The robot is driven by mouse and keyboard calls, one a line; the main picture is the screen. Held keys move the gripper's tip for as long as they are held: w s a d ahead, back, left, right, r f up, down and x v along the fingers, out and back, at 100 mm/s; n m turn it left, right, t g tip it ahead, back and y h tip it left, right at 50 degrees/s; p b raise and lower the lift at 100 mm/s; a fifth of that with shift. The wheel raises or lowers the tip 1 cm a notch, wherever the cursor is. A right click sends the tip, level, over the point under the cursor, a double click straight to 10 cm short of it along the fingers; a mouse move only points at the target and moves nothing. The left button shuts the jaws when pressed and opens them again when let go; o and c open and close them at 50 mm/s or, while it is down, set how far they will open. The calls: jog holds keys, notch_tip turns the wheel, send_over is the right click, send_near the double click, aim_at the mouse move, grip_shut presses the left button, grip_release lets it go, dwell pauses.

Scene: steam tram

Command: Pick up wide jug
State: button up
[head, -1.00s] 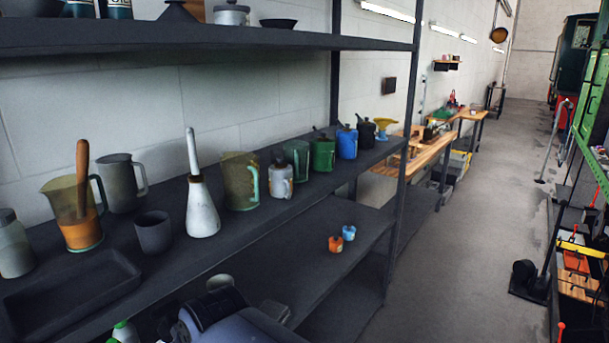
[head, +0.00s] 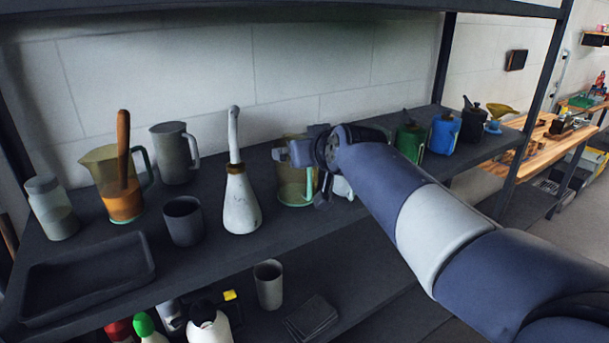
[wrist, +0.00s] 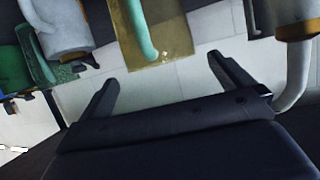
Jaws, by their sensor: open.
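A wide see-through yellowish jug (head: 291,192) with a pale green handle stands on the shelf in the head view, partly hidden behind my gripper (head: 300,172). In the wrist view, which is upside down, the jug (wrist: 172,32) shows at the top middle, its handle towards the camera's left. My gripper (wrist: 160,72) is open and empty, its fingers pointing towards the jug, apart from it in the wrist view. Another yellowish jug (head: 101,166) with orange contents and a wooden stick, and a grey jug (head: 174,155), stand further left.
A white long-necked bottle (head: 240,208) stands close left of the jug; it also shows in the wrist view (wrist: 293,75). A grey can (wrist: 62,25) is on the other side. A dark cup (head: 184,222) and a tray (head: 88,281) lie left. A shelf board (head: 300,6) runs above.

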jog(key=p+x, duration=0.2)
jog(key=x, duration=0.4)
jog(key=shift+w, duration=0.2)
jog(key=shift+r, duration=0.15)
jog(key=shift+c, duration=0.4)
jog(key=c, duration=0.9)
